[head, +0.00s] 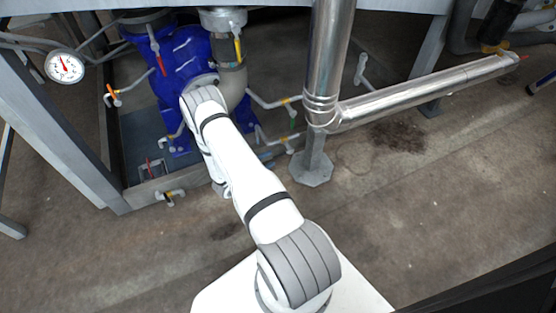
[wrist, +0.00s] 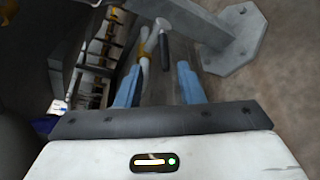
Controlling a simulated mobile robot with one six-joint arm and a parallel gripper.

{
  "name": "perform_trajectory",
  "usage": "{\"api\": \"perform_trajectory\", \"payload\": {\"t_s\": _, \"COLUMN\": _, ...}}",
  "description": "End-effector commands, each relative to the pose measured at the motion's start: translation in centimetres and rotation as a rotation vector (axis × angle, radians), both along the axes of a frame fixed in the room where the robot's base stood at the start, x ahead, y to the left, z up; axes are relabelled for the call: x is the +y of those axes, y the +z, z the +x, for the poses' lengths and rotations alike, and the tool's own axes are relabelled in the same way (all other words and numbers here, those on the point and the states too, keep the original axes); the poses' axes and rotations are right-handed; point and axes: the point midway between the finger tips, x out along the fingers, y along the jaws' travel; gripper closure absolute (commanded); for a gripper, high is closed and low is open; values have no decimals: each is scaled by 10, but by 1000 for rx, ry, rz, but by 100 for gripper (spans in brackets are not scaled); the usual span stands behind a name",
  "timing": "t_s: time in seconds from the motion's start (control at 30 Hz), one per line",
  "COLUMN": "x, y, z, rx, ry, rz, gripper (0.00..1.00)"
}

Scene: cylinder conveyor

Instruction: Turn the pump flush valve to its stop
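In the wrist view my gripper (wrist: 158,84) has its two blue fingers apart with nothing seen between the tips. Just beyond the tips is a small valve with a dark lever (wrist: 163,46) and a pale round end, beside a light pipe with a yellow band (wrist: 145,42). The lever looks apart from both fingers. In the head view my arm reaches toward the blue pump (head: 185,65), and my gripper is hidden behind my own arm. Several small valves surround the pump; I cannot tell which is the flush valve.
A grey post with a foot plate (wrist: 240,40) stands close to the right finger; it also shows in the head view (head: 312,170). A shiny pipe (head: 430,93) runs right. A pressure gauge (head: 65,67) and steel frame (head: 60,140) are at left. Floor at right is mostly clear.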

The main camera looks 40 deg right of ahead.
Motion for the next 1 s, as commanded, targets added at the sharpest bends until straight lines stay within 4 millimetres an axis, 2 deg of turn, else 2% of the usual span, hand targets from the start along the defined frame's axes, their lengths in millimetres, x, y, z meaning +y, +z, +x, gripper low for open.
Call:
{"api": "perform_trajectory", "payload": {"t_s": 0.17, "x": -15, "y": -8, "z": -3, "rx": 16, "ry": -9, "rz": -16, "gripper": 66}}
{"api": "perform_trajectory", "payload": {"t_s": 0.4, "x": -53, "y": -17, "z": 1, "rx": 14, "ry": -9, "rz": -14, "gripper": 66}}
{"api": "perform_trajectory", "payload": {"t_s": 0.53, "x": -68, "y": -19, "z": 3, "rx": 13, "ry": -8, "rz": -14, "gripper": 66}}
{"api": "perform_trajectory", "payload": {"t_s": 0.7, "x": -77, "y": -20, "z": 5, "rx": 14, "ry": -6, "rz": -13, "gripper": 66}}
{"api": "perform_trajectory", "payload": {"t_s": 0.93, "x": -77, "y": -19, "z": 5, "rx": 14, "ry": -5, "rz": -13, "gripper": 66}}
{"api": "perform_trajectory", "payload": {"t_s": 1.0, "x": -77, "y": -19, "z": 5, "rx": 14, "ry": -5, "rz": -13, "gripper": 71}}
